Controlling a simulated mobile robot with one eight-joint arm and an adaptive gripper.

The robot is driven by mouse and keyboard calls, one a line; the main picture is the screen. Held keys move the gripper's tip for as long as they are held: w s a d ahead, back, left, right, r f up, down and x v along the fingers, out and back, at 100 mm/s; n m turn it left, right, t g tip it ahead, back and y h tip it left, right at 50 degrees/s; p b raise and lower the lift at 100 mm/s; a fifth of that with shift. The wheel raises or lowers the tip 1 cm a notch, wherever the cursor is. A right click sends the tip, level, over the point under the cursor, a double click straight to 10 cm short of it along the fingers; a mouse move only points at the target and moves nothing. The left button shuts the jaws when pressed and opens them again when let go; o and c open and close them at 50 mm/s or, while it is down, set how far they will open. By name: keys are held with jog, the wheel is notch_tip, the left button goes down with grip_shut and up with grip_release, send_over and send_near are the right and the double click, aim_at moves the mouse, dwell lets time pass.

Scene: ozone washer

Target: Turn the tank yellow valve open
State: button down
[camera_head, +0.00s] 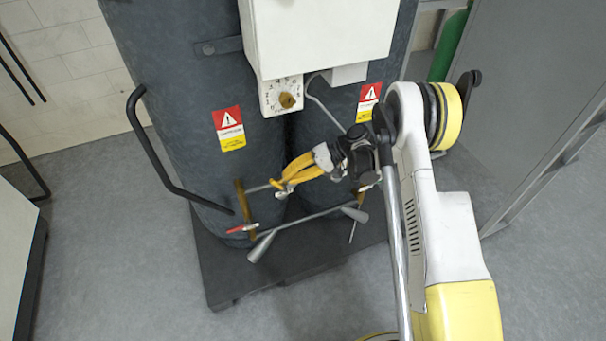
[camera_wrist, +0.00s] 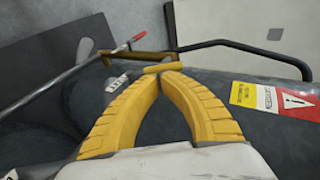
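Two dark grey tanks (camera_head: 205,100) stand side by side, with a brass pipe (camera_head: 243,205) low at the front of the left one. A small yellow valve handle (camera_wrist: 158,67) lies across the tips of my gripper (camera_wrist: 165,74) in the wrist view. The yellow fingers converge until their tips meet or nearly meet just at the handle. I cannot tell whether they pinch it or only touch it. In the head view my gripper (camera_head: 281,187) is in front of the tanks, to the right of the brass pipe. A red lever (camera_head: 241,229) sits at the pipe's lower end.
A white control box (camera_head: 318,35) with a dial (camera_head: 287,100) hangs above my gripper. A black curved rail (camera_head: 150,150) juts out at the left. Grey pipes (camera_head: 310,217) run low across the front. A grey cabinet (camera_head: 525,90) stands at right. Floor in front is clear.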

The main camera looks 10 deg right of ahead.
aim_at(278, 183)
jog(key=shift+x, duration=1)
jog(key=shift+a+r+h, duration=0.1)
jog(key=shift+h, duration=0.4)
jog(key=shift+a+h, duration=0.1)
jog(key=shift+h, duration=0.3)
jog(key=shift+p, duration=0.3)
